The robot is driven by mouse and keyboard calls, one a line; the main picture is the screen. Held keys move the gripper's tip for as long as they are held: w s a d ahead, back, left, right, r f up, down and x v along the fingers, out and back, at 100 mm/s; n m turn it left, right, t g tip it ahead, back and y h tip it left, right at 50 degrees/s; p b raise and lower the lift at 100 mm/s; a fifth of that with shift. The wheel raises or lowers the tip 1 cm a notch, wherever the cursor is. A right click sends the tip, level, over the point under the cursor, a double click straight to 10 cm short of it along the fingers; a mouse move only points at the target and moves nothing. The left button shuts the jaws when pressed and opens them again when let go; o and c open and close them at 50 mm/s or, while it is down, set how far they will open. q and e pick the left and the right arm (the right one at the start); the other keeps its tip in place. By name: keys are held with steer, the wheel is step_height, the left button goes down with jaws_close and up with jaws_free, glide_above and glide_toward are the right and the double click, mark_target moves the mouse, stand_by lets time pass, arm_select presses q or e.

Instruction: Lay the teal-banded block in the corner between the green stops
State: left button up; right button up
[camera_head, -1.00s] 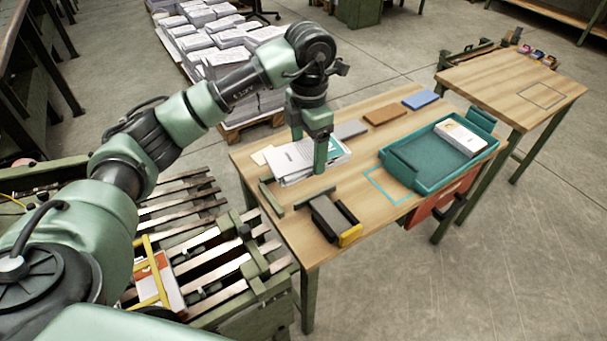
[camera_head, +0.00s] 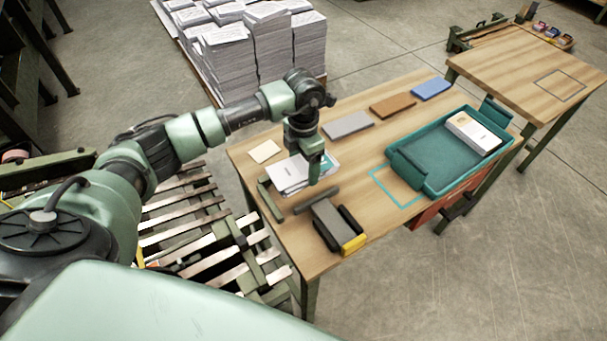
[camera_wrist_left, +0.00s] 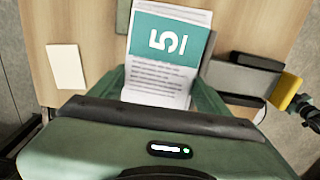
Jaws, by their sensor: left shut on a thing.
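The teal-banded block (camera_wrist_left: 165,50) shows in the left wrist view between my left gripper's fingers (camera_wrist_left: 163,90), with a teal band marked with a large 5 and printed text below. My left gripper (camera_head: 314,178) is shut on it, low over the near left part of the table. In the head view the white block (camera_head: 286,175) shows left of the fingers, with a teal edge to their right; the fingers hide part of it. One green stop (camera_head: 270,200) lies along the left table edge, and a darker bar-like stop (camera_head: 316,200) lies nearer the front. Whether the block touches them, I cannot tell.
A black and yellow device (camera_head: 335,228) stands at the front. A cream card (camera_head: 264,151) and grey (camera_head: 348,125), brown (camera_head: 393,105) and blue (camera_head: 431,89) blocks lie behind. A teal tray (camera_head: 412,182) sits right, beside a teal outline (camera_head: 379,190).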

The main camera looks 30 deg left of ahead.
mark_target(304, 178)
arm_select(q)
steer(key=shift+f, duration=0.4)
steer(key=shift+d+f, duration=0.1)
steer(key=shift+f, duration=0.1)
step_height(304, 178, down, 4)
steer(key=shift+f, duration=0.25)
steer(key=o, duration=1.5)
steer(key=shift+o, duration=0.2)
arm_select(e)
steer(key=shift+w+a+r, duration=0.15)
steer(key=shift+w+a, duration=0.15)
steer(key=shift+a, duration=0.05)
